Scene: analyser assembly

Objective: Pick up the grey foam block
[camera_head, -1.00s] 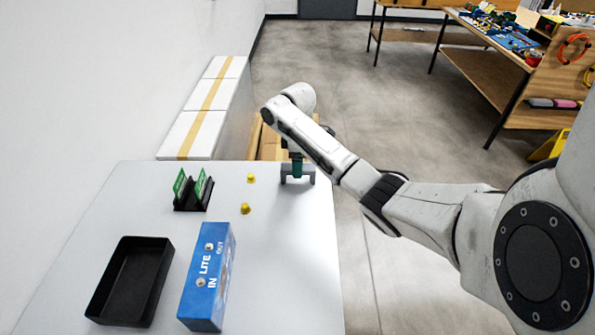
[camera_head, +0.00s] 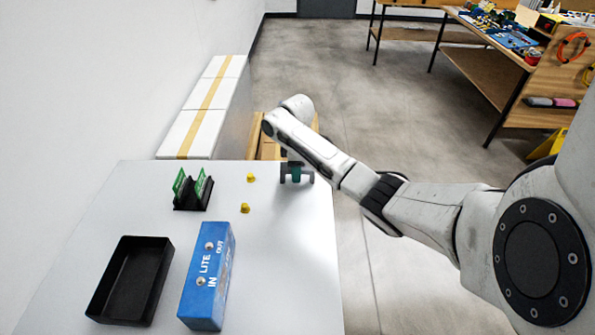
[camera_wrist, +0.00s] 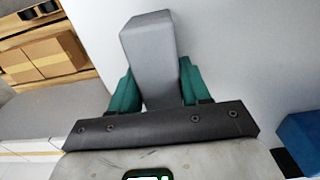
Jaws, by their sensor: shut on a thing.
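The grey foam block (camera_wrist: 149,45) is a long, plain grey bar in the wrist view. It sits between the two teal fingers of my gripper (camera_wrist: 157,78), with a finger against each side. My gripper is shut on it. The near part of the block is hidden behind the dark gripper bar. In the head view my gripper (camera_head: 297,174) is low at the far right part of the white table (camera_head: 285,270). A small dark grey shape shows around the fingers there, too small to tell apart.
Two yellow knobs (camera_head: 245,208) stand left of my gripper. A black holder (camera_head: 192,195) with green boards is farther left. A blue box (camera_head: 207,280) and an empty black tray (camera_head: 105,310) are nearer. The table's right edge is close to my gripper.

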